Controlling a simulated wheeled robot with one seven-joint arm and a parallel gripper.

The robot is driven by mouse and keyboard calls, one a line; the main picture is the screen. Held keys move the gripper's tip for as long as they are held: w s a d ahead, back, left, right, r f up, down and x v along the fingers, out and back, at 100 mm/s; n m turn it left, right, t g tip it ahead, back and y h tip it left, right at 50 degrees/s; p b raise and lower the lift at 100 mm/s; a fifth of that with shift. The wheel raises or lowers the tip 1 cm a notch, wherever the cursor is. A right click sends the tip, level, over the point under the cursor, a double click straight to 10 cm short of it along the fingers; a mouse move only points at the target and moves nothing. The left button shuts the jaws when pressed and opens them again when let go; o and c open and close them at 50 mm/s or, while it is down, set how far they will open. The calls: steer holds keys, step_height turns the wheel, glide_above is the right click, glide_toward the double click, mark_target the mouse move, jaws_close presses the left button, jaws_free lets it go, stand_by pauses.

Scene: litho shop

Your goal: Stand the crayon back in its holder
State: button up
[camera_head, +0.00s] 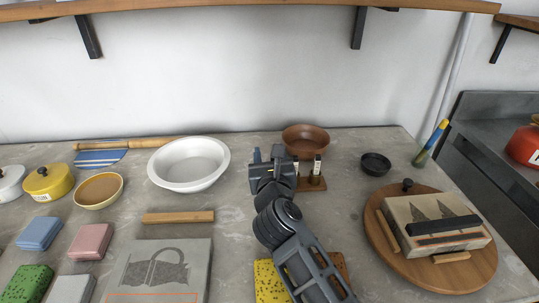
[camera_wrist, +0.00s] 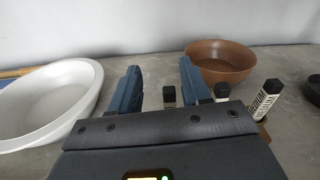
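The wooden holder (camera_head: 316,185) stands near the back of the counter, partly hidden by my gripper. White-labelled crayons with black tips stand at it, one at its right (camera_head: 317,166). In the wrist view the right crayon (camera_wrist: 266,98) leans slightly, and another black-tipped one (camera_wrist: 222,91) shows behind my right finger. A third black tip (camera_wrist: 168,95) shows in the gap between my fingers, touching neither; its lower part is hidden. My gripper (camera_head: 269,155) is open, left of the holder; its blue fingers also show apart in the wrist view (camera_wrist: 161,84). I cannot tell which crayon is out of place.
A brown bowl (camera_head: 305,140) stands behind the holder, and a white basin (camera_head: 190,163) at left. A small black dish (camera_head: 376,163) and a round wooden board (camera_head: 386,252) with a stone lie right. A blue-yellow stick (camera_head: 431,143) leans by the edge.

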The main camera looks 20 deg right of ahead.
steer(key=shift+s, duration=0.1)
steer(key=v, duration=0.7)
steer(key=shift+s, duration=0.3)
steer(key=shift+a, duration=0.1)
stand_by(0.6)
